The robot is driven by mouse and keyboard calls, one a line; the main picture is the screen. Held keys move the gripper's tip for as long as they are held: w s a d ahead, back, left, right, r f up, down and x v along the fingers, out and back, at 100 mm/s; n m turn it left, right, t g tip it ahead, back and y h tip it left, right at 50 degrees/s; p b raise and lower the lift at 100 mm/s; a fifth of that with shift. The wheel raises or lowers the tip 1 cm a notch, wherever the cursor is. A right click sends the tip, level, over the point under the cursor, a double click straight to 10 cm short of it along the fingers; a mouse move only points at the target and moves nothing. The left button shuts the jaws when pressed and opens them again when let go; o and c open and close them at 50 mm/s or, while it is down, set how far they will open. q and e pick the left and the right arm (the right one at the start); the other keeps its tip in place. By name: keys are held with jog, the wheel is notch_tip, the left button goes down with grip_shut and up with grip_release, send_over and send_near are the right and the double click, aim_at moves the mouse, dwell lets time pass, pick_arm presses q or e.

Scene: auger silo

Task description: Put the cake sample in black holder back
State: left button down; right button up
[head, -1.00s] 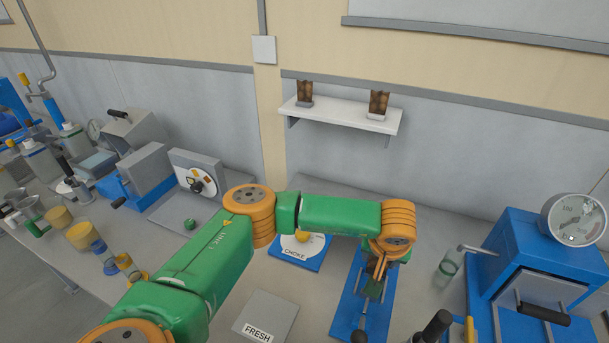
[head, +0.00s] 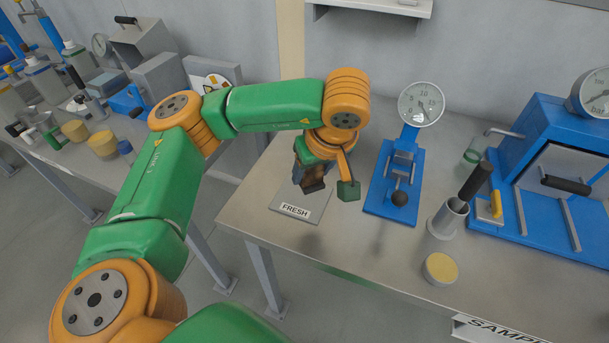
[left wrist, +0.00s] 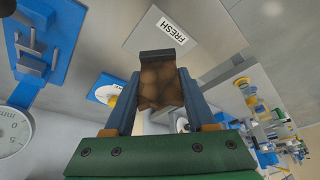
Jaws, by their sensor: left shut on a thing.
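My left gripper (head: 322,178) is shut on the brown cake sample (left wrist: 160,84). The sample has a black holder (left wrist: 157,55) at its far end in the left wrist view. In the head view the dark sample hangs just over the grey plate labelled FRESH (head: 318,208), partly hidden by the gripper. The plate also shows ahead of the holder in the left wrist view (left wrist: 204,28). Whether the holder touches the plate I cannot tell. My right gripper is out of view.
A blue stand with a dial (head: 421,104) and black knob is right of the plate. A grey cup with a black-handled tool (head: 446,218), a yellow-topped dish (head: 440,268) and a blue press (head: 545,140) lie farther right. The white shelf (head: 375,8) is cut off at the top.

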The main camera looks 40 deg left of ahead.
pick_arm(q)
jog(key=w+a+f, duration=0.1)
jog(key=a+f+b, duration=0.1)
jog(key=f, duration=0.1)
jog(key=w+f, duration=0.1)
jog(key=shift+w+a+f, duration=0.3)
jog(key=shift+a, duration=0.1)
jog(key=p+x, duration=0.1)
jog(key=x, duration=0.1)
jog(key=p+x, duration=0.1)
jog(key=x, duration=0.1)
jog(key=shift+w+d+f, duration=0.1)
jog(key=shift+w+f, duration=0.1)
jog(key=shift+w, duration=0.1)
jog(key=shift+f, duration=0.3)
jog(key=shift+f+b, duration=0.2)
jog(key=shift+b, duration=0.15)
jog(key=shift+c, duration=1.1)
grip_release()
